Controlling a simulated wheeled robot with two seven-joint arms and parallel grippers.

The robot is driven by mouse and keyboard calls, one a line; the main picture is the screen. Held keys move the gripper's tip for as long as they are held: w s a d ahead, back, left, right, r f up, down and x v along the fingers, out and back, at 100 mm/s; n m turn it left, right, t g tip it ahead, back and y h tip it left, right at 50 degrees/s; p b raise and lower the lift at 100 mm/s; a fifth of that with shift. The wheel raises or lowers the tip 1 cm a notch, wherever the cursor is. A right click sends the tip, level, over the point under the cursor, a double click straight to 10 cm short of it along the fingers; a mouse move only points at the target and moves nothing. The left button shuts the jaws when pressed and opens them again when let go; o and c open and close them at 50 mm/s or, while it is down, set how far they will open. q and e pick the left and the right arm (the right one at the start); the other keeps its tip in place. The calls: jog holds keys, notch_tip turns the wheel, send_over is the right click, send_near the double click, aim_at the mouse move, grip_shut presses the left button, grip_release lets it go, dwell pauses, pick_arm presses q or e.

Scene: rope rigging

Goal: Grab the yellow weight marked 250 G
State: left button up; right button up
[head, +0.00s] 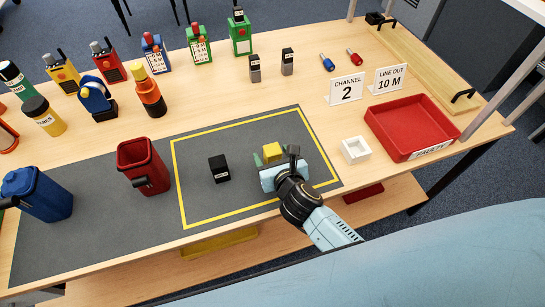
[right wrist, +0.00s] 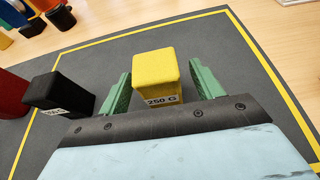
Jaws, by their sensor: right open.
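The yellow weight (right wrist: 157,72) is a small block with a "250 G" label on its front, standing on the grey mat (head: 240,135). In the head view the weight (head: 271,151) is partly hidden by my right gripper (head: 273,158). In the right wrist view my right gripper (right wrist: 158,88) is open, with one green finger on each side of the weight and a visible gap at each side. I cannot tell how low the fingers reach. My left gripper is not in view.
A black weight (head: 219,169) stands left of the yellow one; it also shows in the right wrist view (right wrist: 62,92). A red bin (head: 143,166) is further left.

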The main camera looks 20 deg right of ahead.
jog(key=shift+x, duration=1.2)
jog(key=c, duration=1.2)
jog(key=shift+r, duration=0.1)
